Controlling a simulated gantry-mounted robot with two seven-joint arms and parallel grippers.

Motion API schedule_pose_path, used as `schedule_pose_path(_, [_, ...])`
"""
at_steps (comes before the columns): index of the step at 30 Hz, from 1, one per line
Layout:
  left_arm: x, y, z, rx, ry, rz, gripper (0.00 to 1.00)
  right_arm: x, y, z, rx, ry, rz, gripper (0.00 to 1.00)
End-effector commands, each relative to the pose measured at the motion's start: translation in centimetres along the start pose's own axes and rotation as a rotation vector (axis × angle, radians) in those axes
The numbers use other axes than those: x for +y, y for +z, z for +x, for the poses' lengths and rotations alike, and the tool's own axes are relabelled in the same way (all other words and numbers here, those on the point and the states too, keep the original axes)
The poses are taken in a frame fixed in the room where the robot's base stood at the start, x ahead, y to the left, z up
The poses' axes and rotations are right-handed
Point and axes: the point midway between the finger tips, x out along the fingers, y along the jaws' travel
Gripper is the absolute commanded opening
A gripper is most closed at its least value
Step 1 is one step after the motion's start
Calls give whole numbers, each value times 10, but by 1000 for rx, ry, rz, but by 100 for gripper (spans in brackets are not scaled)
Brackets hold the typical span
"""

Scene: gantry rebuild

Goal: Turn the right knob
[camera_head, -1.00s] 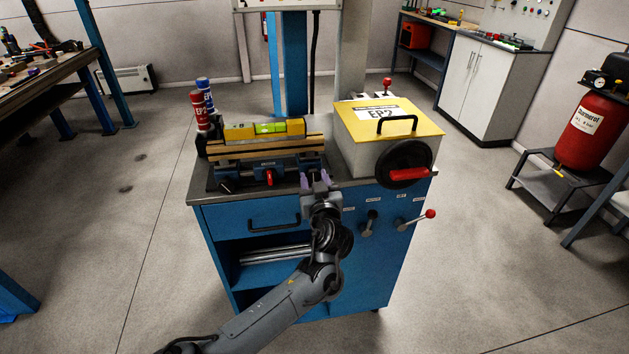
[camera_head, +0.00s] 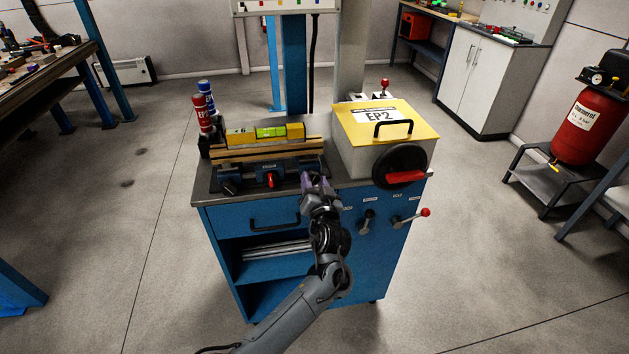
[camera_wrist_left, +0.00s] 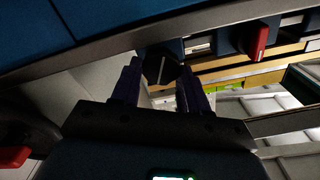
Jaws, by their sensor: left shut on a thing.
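The right knob shows in the left wrist view as a dark round knob (camera_wrist_left: 163,68) with a pale line across its face. In the head view it is mostly hidden by my gripper. My left gripper (camera_head: 315,182) is at the right end of the fixture's front. Its two purple fingers (camera_wrist_left: 155,85) stand on either side of the knob and are shut on it. A red middle knob (camera_head: 270,180) and a dark left knob (camera_head: 229,187) sit further left on the same fixture. My right gripper is not in view.
The grey box with a yellow lid (camera_head: 404,117) and a black handwheel (camera_head: 402,165) stand just right of my gripper. A spirit level (camera_head: 268,132) lies on the fixture. Below, the blue cabinet has a drawer handle (camera_head: 274,226) and a red-tipped lever (camera_head: 425,212).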

Motion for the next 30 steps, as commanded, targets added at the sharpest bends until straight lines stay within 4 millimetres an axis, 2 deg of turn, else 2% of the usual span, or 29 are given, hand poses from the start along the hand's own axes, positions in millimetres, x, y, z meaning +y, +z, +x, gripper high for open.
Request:
schedule_pose_path(3, [0, 1, 0, -2, 0, 0, 14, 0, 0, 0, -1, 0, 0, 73])
schedule_pose_path(4, [0, 1, 0, -2, 0, 0, 47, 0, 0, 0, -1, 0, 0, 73])
schedule_pose_path(8, [0, 1, 0, -1, 0, -1, 67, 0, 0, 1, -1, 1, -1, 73])
schedule_pose_path(20, [0, 0, -3, -1, 1, -2, 68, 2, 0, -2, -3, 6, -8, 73])
schedule_pose_path(26, [-1, -2, -21, -1, 2, -5, 68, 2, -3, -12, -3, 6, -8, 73])
schedule_pose_path(30, [0, -2, -43, -2, 4, -5, 68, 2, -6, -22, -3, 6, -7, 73])
